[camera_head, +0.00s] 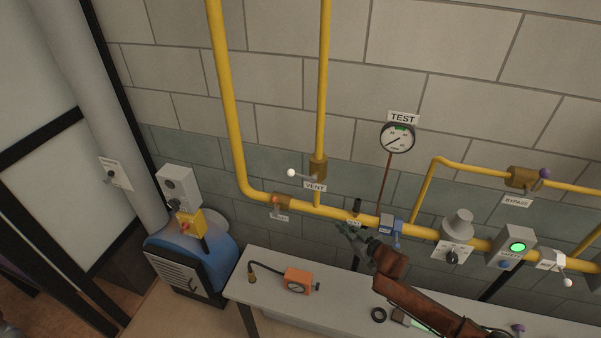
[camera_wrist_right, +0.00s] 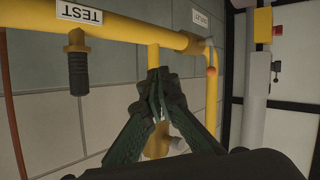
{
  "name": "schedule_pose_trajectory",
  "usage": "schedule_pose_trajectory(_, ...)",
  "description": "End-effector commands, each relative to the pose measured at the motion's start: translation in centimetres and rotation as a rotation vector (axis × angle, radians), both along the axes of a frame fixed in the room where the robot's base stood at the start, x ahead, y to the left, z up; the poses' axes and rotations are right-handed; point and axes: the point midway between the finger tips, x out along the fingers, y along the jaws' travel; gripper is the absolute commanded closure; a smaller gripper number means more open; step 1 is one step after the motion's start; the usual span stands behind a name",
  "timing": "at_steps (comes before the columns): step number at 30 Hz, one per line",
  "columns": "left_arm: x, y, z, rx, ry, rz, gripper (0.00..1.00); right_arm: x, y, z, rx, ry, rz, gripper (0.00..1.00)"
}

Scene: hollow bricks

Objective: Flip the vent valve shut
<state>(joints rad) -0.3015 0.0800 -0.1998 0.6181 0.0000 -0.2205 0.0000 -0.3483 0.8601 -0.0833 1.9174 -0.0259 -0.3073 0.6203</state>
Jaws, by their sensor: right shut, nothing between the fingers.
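The vent valve (camera_head: 318,168) is a brass body on the vertical yellow pipe, above a VENT label (camera_head: 315,186). Its lever ends in a white knob (camera_head: 291,172) and points left, across the pipe. My right gripper (camera_head: 346,230) is shut and empty, in front of the horizontal yellow pipe, below and right of the valve and apart from the lever in the head view. In the right wrist view its closed fingers (camera_wrist_right: 160,80) overlap the vertical branch pipe (camera_wrist_right: 154,55). The valve (camera_wrist_right: 159,142) there is partly hidden behind the fingers. My left gripper is not in view.
A TEST gauge (camera_head: 397,137) hangs right of the valve. A horizontal yellow pipe (camera_head: 333,211) carries other fittings, including a blue valve (camera_head: 390,226). A grey bench (camera_head: 262,287) below holds an orange meter (camera_head: 298,281). The wall around the lever looks clear.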

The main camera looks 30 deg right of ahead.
Motion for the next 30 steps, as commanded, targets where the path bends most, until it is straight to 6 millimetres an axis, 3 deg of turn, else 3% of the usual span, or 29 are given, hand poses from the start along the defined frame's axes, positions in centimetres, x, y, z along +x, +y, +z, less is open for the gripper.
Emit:
schedule_pose_trajectory(1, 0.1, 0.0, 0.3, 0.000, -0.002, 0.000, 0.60, 1.8, -0.6, 3.9, -0.013, -0.060, 0.067, 1.00)
schedule_pose_trajectory(6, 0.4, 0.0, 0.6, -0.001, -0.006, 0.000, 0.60, 5.0, 0.2, 13.9, 0.012, -0.192, 0.288, 1.00)
schedule_pose_trajectory(9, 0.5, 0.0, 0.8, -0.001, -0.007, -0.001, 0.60, 5.5, 1.0, 17.9, 0.027, -0.220, 0.392, 1.00)
schedule_pose_trajectory(12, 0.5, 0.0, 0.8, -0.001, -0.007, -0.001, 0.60, 5.6, 1.7, 20.4, 0.040, -0.230, 0.461, 1.00)
schedule_pose_trajectory(15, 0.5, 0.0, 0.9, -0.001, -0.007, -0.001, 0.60, 5.7, 2.1, 21.6, 0.047, -0.233, 0.495, 1.00)
schedule_pose_trajectory(20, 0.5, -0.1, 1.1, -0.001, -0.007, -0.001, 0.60, 6.4, 2.7, 22.0, 0.052, -0.237, 0.506, 1.00)
schedule_pose_trajectory(30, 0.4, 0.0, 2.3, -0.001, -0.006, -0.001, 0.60, 10.5, 4.8, 21.6, 0.050, -0.239, 0.505, 1.00)
